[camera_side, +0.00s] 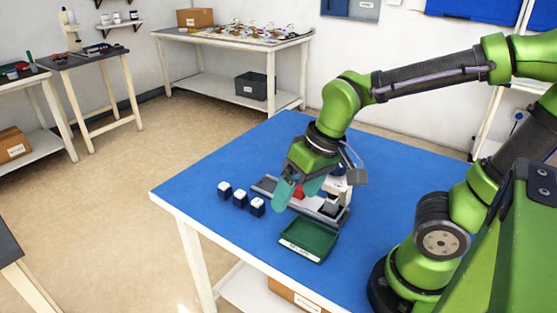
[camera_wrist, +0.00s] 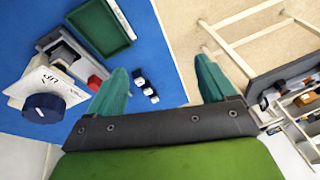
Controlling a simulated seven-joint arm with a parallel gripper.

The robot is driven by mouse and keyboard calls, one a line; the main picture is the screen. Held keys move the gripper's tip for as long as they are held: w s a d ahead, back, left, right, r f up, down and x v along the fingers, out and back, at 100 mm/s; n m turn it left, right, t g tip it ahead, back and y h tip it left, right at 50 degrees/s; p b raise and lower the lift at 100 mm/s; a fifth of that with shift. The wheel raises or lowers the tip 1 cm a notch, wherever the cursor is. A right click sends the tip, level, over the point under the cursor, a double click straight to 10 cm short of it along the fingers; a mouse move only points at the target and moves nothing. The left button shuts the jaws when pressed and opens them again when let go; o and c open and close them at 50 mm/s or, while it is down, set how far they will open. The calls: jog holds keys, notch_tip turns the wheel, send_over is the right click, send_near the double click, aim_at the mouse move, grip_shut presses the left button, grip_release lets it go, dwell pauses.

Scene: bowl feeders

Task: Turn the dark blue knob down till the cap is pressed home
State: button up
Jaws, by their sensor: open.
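The dark blue knob (camera_wrist: 43,108) shows at the left of the wrist view, on a pale labelled machine (camera_wrist: 60,82). In the side view the machine (camera_side: 340,188) stands on the blue table behind my gripper, partly covered by it, and I cannot make out the knob there. My gripper (camera_side: 298,192) has teal fingers, spread apart with nothing between them. In the wrist view my gripper (camera_wrist: 165,80) is to the right of the knob and apart from it. A red part (camera_wrist: 95,82) sits on the machine's base. I cannot tell the cap's position.
A green tray (camera_side: 309,240) lies in front of the machine. Several small dark blue blocks with white tops (camera_side: 240,199) stand in a row to the left. The blue table (camera_side: 220,165) is clear at the back left. Its left edge lies beyond the blocks.

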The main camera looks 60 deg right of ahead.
aim_at(341, 170)
jog(key=w+d+f+m+g+h, duration=0.35)
jog(key=f+m+g+h, duration=0.45)
jog(key=h, duration=0.9)
jog(key=s+d+r+m, duration=0.1)
jog(key=d+m, duration=0.2)
jog(key=d, duration=0.2)
jog(key=s+d+r+m+h, duration=0.1)
jog(key=d+m, duration=0.3)
jog(key=d, duration=0.1)
jog(key=s+d+r+m+h, duration=0.1)
jog(key=d+m, duration=0.2)
jog(key=d, duration=0.3)
jog(key=shift+s, duration=0.15)
jog(key=shift+c, duration=0.5)
jog(key=c, duration=0.9)
jog(key=shift+m, duration=0.3)
